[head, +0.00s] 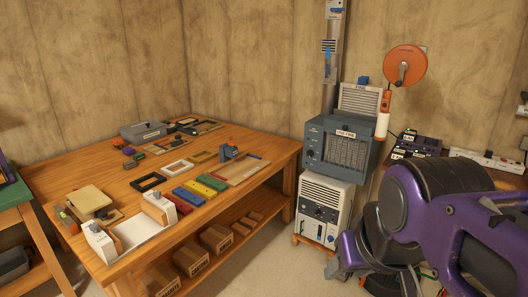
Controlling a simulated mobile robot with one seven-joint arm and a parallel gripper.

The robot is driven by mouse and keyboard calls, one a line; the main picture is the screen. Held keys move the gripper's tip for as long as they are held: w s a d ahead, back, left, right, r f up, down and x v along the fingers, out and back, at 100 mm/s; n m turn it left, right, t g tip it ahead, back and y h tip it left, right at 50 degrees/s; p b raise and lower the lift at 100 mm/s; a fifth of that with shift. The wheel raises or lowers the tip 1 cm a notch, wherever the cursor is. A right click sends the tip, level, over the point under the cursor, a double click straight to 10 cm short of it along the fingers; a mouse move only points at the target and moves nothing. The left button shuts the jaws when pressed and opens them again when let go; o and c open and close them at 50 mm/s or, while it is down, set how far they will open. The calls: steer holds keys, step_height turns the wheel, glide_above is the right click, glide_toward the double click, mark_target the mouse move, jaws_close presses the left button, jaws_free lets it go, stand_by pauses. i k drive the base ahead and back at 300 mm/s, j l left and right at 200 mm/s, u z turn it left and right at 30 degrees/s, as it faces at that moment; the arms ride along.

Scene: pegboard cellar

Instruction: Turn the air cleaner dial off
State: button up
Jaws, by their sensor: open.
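A blue-grey box with a front grille (348,152) and a small label on its top edge stands at the middle right; it looks like the air cleaner. A dark round dial (311,153) is on the left part of its front; its pointer is too small to read. My purple arm fills the lower right. My gripper (335,268) is at its lower left end, below and to the right of the dial, well apart from it. It is open, seen partly, with nothing visible in it.
A white unit (323,208) with its own knobs stands under the box. A wooden workbench (215,230) with frames, coloured blocks and tools is on the left. An orange reel (405,63) hangs on the wall. Floor (262,262) between bench and units is clear.

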mark_target(309, 153)
steer(key=i+z, duration=0.3)
steer(key=i+u, duration=0.15)
steer(key=u, duration=0.2)
steer(key=i+u, duration=0.15)
steer(key=u, duration=0.25)
steer(key=i+l+u, duration=0.45)
steer(key=i+l, duration=0.15)
steer(key=l, duration=0.15)
